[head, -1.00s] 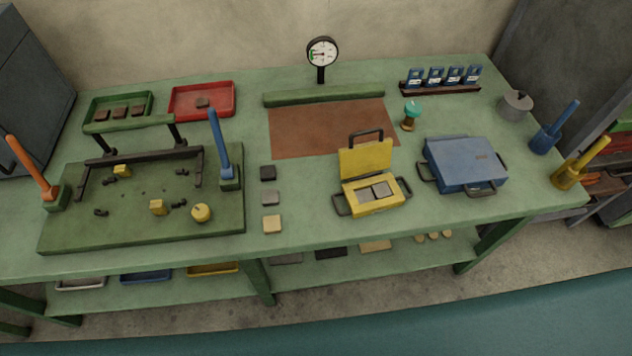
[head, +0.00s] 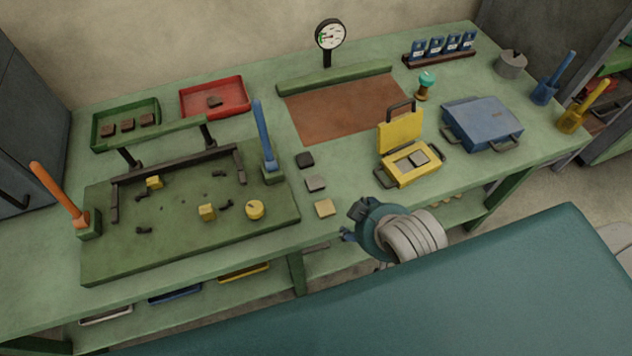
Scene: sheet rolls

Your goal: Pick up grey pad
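A small square grey pad (head: 316,184) lies flat on the green bench, right of the green fixture board. It is the middle one of a short row, between a dark pad (head: 305,160) and a tan pad (head: 324,208). An open yellow case (head: 411,176) to the right has a greyish square (head: 419,158) in it. My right gripper (head: 352,222) is at the bench's front edge, right of the tan pad and apart from the row. Its fingers are small and partly hidden, so I cannot tell whether it is open. My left gripper is not in view.
The fixture board (head: 190,238) with an orange lever (head: 58,192) and a blue lever (head: 264,137) fills the left of the bench. A closed blue case (head: 481,122) stands right of the yellow case. Bare bench lies between the pads and the yellow case.

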